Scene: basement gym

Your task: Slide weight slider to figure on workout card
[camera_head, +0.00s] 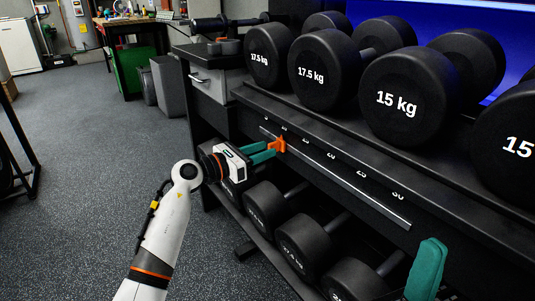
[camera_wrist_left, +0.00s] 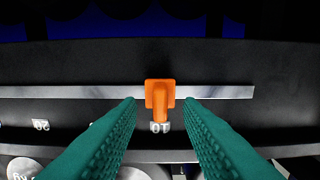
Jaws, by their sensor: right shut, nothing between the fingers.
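The orange weight slider (camera_head: 279,144) sits on a metal rail (camera_head: 345,180) along the front of the dumbbell rack, near the rail's left end. In the left wrist view the slider (camera_wrist_left: 160,94) stands by the figure 10, which appears upside down. My left gripper (camera_head: 268,151) is at the slider; in the wrist view its teal fingers (camera_wrist_left: 160,104) are open, one on each side, with a small gap to each. My right gripper (camera_head: 427,268) shows only as a teal finger at the lower right, shut and away from the rail. No workout card can be made out.
Large black dumbbells (camera_head: 404,98) marked 17.5 kg and 15 kg lie on the shelf above the rail. More dumbbells (camera_head: 304,243) lie on the lower shelf. Figures up to 30 run along the rail. A workbench (camera_head: 128,22) stands at the back; the floor (camera_head: 80,160) at left is clear.

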